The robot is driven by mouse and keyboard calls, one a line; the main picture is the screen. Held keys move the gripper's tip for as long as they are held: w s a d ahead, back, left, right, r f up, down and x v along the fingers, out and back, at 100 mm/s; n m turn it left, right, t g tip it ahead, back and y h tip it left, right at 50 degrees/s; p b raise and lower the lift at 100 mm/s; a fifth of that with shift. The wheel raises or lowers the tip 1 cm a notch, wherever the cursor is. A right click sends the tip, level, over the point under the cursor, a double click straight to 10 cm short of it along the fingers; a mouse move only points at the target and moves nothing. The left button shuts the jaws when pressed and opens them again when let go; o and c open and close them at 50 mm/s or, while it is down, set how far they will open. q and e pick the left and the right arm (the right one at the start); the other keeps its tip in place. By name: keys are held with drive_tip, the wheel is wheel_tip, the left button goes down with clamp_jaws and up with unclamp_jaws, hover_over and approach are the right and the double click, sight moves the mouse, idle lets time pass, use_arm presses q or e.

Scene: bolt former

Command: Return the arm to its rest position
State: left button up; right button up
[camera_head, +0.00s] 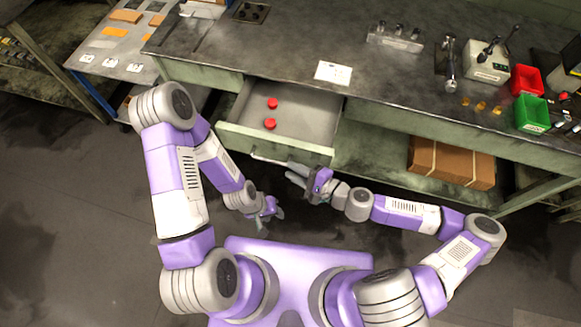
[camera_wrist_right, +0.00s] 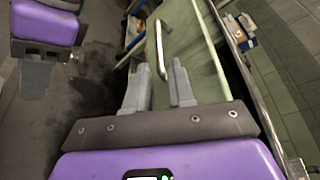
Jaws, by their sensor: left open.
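My left gripper (camera_head: 270,212) is open and empty in the head view, above the floor in front of the bench and close to my body. My right gripper (camera_head: 297,178) is just in front of the pulled-out drawer (camera_head: 228,132), near its handle (camera_head: 268,160). In the right wrist view, the right gripper's two grey fingers (camera_wrist_right: 160,85) stand apart. The metal handle (camera_wrist_right: 159,45) shows between and beyond their tips. I cannot tell whether they touch it.
Two red round pieces (camera_head: 270,123) lie in the open drawer. A cardboard box (camera_head: 450,163) is on the shelf under the bench (camera_head: 300,50). Red (camera_head: 526,79) and green (camera_head: 532,114) bins stand at the bench's right. The floor (camera_head: 90,220) at left is clear.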

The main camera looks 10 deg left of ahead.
idle(0.5)
drive_tip(key=s+d+f+n+g+h+p, duration=0.1)
drive_tip(key=s+f+n+g+h, duration=0.4)
drive_tip(key=s+f, duration=0.35)
drive_tip(key=s+d+f+n+g+h+b, duration=0.1)
drive_tip(key=d+f+n+h, duration=0.3)
drive_tip(key=d, duration=0.8)
drive_tip(key=shift+f+h, duration=0.3)
drive_tip(key=shift+f, duration=0.5)
